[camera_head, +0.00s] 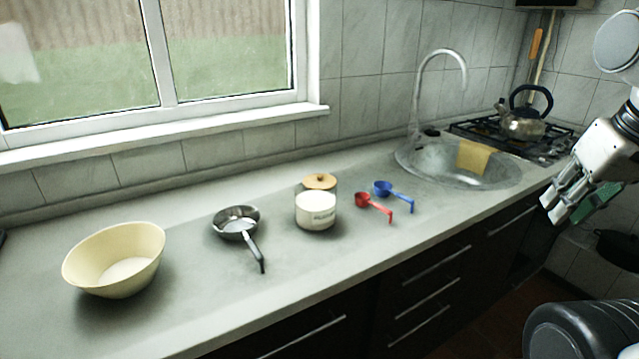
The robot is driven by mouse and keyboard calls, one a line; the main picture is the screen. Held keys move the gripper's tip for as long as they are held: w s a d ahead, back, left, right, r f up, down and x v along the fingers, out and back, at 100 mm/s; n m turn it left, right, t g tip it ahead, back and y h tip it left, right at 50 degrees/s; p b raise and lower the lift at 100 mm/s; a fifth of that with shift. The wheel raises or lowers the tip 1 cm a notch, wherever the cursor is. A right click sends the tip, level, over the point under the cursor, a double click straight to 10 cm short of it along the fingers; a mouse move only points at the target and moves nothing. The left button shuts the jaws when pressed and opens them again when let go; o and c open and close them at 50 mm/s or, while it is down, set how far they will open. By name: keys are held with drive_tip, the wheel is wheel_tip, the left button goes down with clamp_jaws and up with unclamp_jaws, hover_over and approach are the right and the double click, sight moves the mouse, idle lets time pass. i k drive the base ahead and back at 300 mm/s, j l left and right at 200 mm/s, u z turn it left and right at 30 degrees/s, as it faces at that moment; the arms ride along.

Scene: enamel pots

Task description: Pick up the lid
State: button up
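The lid (319,181) is a tan, wood-coloured disc with a dark knob on top. It sits just behind the white pot (316,211), whose rim hides its front lower edge. I cannot tell what the lid rests on. My gripper (558,208) is at the right, in front of the counter and far from the lid. Its fingers look spread apart, with nothing visible between them.
A yellow bowl (115,260), a steel pan (237,222), a red scoop (372,204) and a blue scoop (392,190) stand on the counter (300,275). The sink (500,176), its tall faucet (416,95) and a kettle (522,122) on the stove are right. The counter front is clear.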

sight(331, 178)
drive_tip(key=i+l+u, duration=0.55)
drive_tip(key=l+u, duration=0.25)
drive_tip(key=i+l+u, duration=0.25)
drive_tip(key=l, duration=0.25)
